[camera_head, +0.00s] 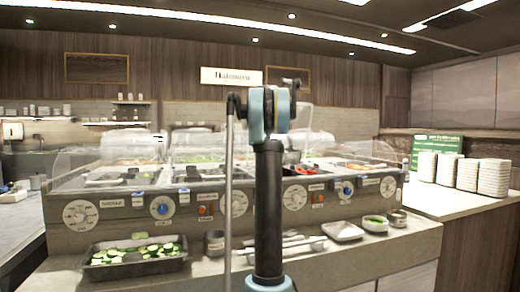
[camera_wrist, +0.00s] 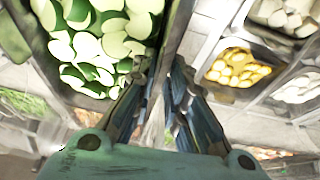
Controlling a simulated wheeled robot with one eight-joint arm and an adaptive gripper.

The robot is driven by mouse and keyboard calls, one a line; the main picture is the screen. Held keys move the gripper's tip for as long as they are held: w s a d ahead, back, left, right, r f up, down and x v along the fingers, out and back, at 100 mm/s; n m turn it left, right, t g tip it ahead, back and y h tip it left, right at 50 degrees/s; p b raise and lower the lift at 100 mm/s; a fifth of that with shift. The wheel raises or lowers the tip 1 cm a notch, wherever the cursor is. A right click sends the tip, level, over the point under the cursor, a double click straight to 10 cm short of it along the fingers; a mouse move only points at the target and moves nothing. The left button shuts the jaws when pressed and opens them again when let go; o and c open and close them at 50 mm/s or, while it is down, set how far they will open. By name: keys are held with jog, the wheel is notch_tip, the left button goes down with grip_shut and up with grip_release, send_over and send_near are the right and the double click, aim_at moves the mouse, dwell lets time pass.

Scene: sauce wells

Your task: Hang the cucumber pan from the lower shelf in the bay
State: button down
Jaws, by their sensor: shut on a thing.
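In the wrist view, a dark-walled pan (camera_wrist: 174,38) of sliced cucumber (camera_wrist: 95,40) fills the upper left. My gripper (camera_wrist: 160,72) is shut on the near part of its wall, one finger on each side. The pan's far end is cut off by the picture edge. In the head view, a dark pan of cucumber slices (camera_head: 135,256) sits on the lower shelf (camera_head: 215,275) at the left. I cannot tell whether it is the same pan. My gripper cannot be made out in the head view, and my arm hides the middle of the counter there.
The counter has dials, clear guards (camera_head: 105,160) and filled wells. In the wrist view, a yellow-filled well (camera_wrist: 236,68) lies right of my gripper. On the lower shelf are tongs (camera_head: 300,240), a white dish (camera_head: 342,231) and small bowls (camera_head: 375,223). Plate stacks (camera_head: 468,174) stand right.

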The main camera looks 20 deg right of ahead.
jog(key=shift+w+a+f, duration=0.1)
jog(key=shift+a+f, duration=0.15)
jog(key=shift+f, duration=1.35)
jog(key=shift+w+a+f, duration=0.1)
jog(key=shift+a+f, duration=0.1)
jog(key=shift+f, duration=1.4)
jog(key=shift+a+f, duration=0.25)
jog(key=shift+f, duration=1.5)
jog(key=shift+s+f, duration=0.3)
jog(key=shift+f, duration=0.05)
jog(key=shift+s+d+f, duration=0.1)
jog(key=shift+s, duration=0.15)
jog(key=c, duration=1.5)
grip_release()
jog(key=shift+w+f, duration=0.4)
jog(key=shift+s+r, duration=0.1)
jog(key=shift+r, duration=0.1)
